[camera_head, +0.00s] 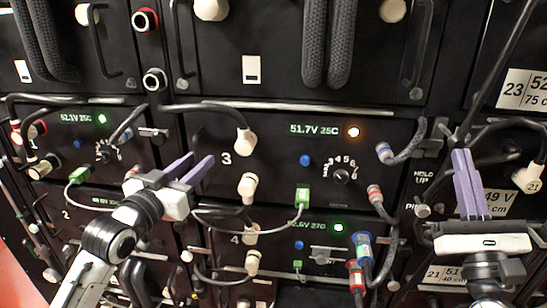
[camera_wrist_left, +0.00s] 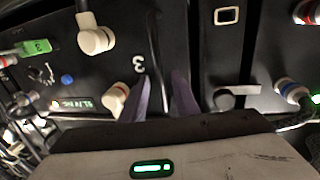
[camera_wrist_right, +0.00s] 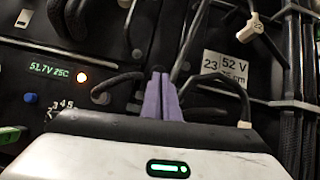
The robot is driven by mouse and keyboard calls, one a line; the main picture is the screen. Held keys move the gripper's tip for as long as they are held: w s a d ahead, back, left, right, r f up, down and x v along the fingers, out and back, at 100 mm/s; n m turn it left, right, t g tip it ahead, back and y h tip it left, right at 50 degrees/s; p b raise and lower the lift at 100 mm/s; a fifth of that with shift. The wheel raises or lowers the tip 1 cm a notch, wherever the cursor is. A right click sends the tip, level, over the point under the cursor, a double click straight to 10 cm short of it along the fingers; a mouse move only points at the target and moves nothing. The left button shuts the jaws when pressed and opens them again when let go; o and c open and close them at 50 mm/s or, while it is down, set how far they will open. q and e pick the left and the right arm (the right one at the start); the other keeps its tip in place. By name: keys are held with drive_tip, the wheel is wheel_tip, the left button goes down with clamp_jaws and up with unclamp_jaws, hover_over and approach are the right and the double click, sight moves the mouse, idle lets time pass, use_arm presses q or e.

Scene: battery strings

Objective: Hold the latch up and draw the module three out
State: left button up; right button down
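Module three (camera_head: 270,150) is the black panel marked 3, with a 51.7V 25C display and an orange light. Its left part also shows in the left wrist view (camera_wrist_left: 110,75). My left gripper (camera_head: 200,168) is open in front of its left edge, beside the number 3; a dark strip shows between the fingers, and I cannot tell whether they touch it. My right gripper (camera_head: 462,155) is shut, with fingers upright and side by side, right of the HOLD UP label (camera_head: 424,176). Dark parts lie behind its tips; the latch cannot be made out clearly, nor any contact.
White plugs (camera_head: 245,140) and cables hang on module three's left side, a green plug (camera_head: 302,198) below. Grey-sleeved cables (camera_head: 400,153) run at its right. Module four (camera_head: 315,235) is below. A 52 V label (camera_wrist_right: 225,65) is right of my right fingers.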

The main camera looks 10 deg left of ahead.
use_arm(q)
drive_tip(key=shift+w, duration=0.35)
clamp_jaws()
drive_tip(key=shift+d, duration=0.1)
drive_tip(key=shift+s+d, duration=0.1)
drive_tip(key=shift+d, duration=0.05)
idle(1.0)
